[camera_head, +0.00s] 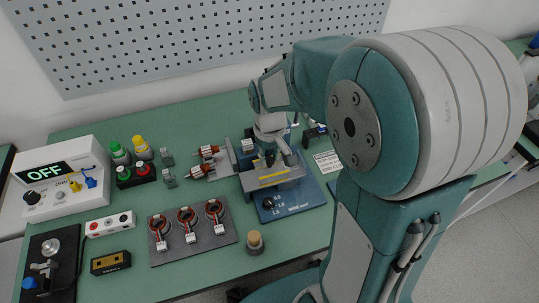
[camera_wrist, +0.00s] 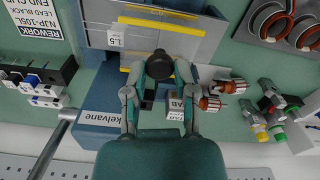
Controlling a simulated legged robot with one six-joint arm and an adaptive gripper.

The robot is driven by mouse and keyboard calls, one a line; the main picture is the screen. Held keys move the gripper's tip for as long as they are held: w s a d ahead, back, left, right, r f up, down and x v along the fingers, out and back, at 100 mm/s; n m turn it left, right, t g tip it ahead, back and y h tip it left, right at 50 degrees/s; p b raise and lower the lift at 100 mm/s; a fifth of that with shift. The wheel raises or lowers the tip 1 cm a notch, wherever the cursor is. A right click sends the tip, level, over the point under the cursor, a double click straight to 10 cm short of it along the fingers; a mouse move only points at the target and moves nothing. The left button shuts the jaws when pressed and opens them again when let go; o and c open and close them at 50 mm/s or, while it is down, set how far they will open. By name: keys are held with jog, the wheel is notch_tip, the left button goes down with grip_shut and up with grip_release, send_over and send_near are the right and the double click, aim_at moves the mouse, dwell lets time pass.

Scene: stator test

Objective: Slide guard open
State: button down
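The blue test machine (camera_head: 305,196) stands at the middle of the green bench. A grey guard panel with yellow edge strips (camera_wrist: 205,47) lies across it in the wrist view, and also shows in the head view (camera_head: 287,172). A round black knob (camera_wrist: 159,65) stands at the guard's near edge. My gripper (camera_wrist: 160,72) has one finger on each side of the knob. No clear gap shows between the fingertips and the knob, so the gripper looks shut on it. In the head view my gripper (camera_head: 270,153) is over the machine and hides the knob.
Red-banded rotors (camera_head: 202,162) lie left of the machine. A dark plate (camera_head: 177,250) with several copper rings is in front. Push buttons (camera_head: 130,162) and a box reading OFF (camera_head: 70,180) stand left. A pegboard wall (camera_head: 180,40) is behind.

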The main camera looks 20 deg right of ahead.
jog(key=shift+a, duration=2.1)
jog(key=shift+d, duration=0.15)
jog(key=c, duration=0.5)
grip_release()
jog(key=shift+c, duration=0.2)
jog(key=shift+o, duration=0.6)
jog(key=shift+a, duration=0.4)
jog(key=shift+d+r, duration=0.2)
jog(key=shift+r, duration=0.2)
notch_tip(320, 180, up, 11)
jog(key=shift+a, duration=0.25)
